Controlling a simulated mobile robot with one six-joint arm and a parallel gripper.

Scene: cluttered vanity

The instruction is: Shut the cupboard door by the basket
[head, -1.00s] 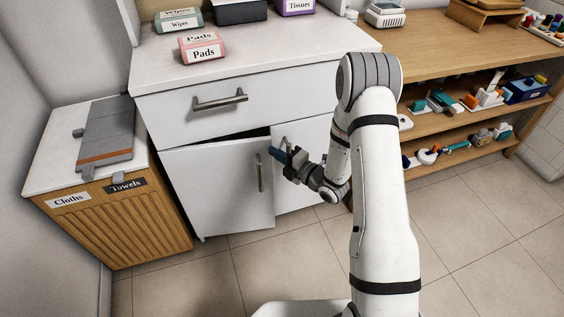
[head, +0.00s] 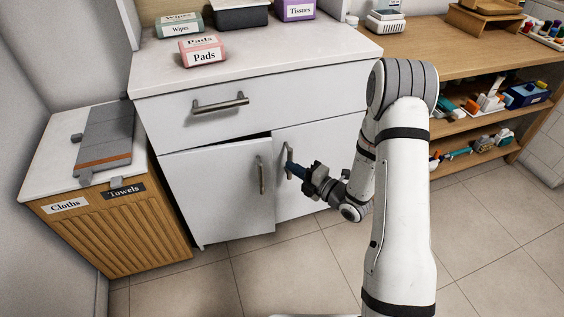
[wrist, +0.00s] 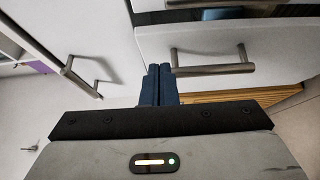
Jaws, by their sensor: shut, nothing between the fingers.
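The left cupboard door (head: 215,190) stands beside the basket (head: 115,225), a slatted wooden hamper labelled Cloths and Towels. The door is slightly ajar, with a thin dark gap along its top right and its free edge standing a little proud. Its bar handle (head: 261,175) is near that edge; door (wrist: 270,50) and handle (wrist: 215,69) also show in the wrist view. My gripper (head: 292,169) is shut and empty, right of the door's free edge, by the right door's handle (head: 289,160). The closed fingertips (wrist: 158,72) point toward the cabinet. I cannot tell whether they touch anything.
The closed drawer (head: 250,110) with its handle (head: 220,105) is above the doors. The right door (head: 310,150) looks closed. Pads (head: 203,53) and other boxes stand on the counter. An open shelf unit (head: 470,120) is at right. The tiled floor in front is clear.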

